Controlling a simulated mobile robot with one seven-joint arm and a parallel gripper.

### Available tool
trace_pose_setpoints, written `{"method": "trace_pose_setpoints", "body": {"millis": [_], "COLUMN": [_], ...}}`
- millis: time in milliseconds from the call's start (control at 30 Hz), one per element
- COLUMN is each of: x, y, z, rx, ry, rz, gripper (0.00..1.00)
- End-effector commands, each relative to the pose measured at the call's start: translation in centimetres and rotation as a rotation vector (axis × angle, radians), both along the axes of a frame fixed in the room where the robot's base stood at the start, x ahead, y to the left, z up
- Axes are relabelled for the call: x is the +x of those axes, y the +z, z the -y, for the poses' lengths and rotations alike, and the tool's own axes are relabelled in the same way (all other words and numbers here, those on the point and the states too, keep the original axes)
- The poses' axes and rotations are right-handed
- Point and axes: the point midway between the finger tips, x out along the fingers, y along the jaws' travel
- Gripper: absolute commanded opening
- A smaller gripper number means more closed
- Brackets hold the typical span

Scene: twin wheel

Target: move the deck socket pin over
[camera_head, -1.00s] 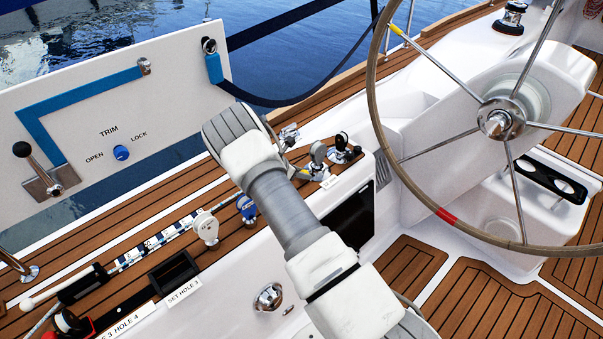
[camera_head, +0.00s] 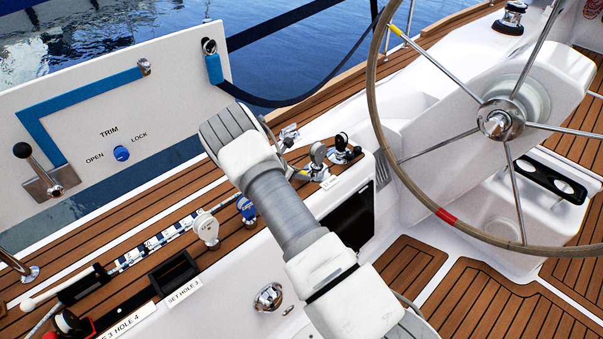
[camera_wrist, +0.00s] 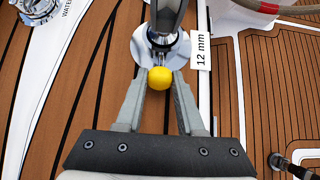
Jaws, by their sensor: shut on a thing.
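In the wrist view a yellow ball knob (camera_wrist: 160,78), which looks like the head of the deck socket pin, sits between my fingertips. My gripper (camera_wrist: 159,82) is shut on it, one grey finger on each side. Just beyond the knob is a shiny metal deck fitting (camera_wrist: 162,42) on a round base, beside a white "12 mm" label (camera_wrist: 201,50). In the head view my arm hides most of the gripper. The grey-topped fitting (camera_head: 318,154) shows just right of my wrist.
A black-topped fitting (camera_head: 341,143) stands close by on the right. A white block (camera_head: 206,228) and a blue one (camera_head: 246,208) stand to the left on the teak. The steering wheel (camera_head: 447,215) is to the right. A white trim panel (camera_head: 95,120) rises at the left.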

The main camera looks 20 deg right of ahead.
Motion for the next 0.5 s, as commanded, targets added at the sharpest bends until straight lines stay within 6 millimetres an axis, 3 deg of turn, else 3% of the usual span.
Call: {"method": "trace_pose_setpoints", "body": {"millis": [100,333,367,500], "x": [-0.56,-0.62,-0.63,-0.61], "y": [0.61,0.47,0.47,0.47], "z": [-1.37,-1.52,-1.53,-1.51], "rx": [0.0,0.001,0.001,0.002], "ry": [0.002,0.0,0.0,0.0], "rz": [-0.002,-0.002,-0.002,-0.001], "gripper": [0.0,0.0,0.39,0.64]}}
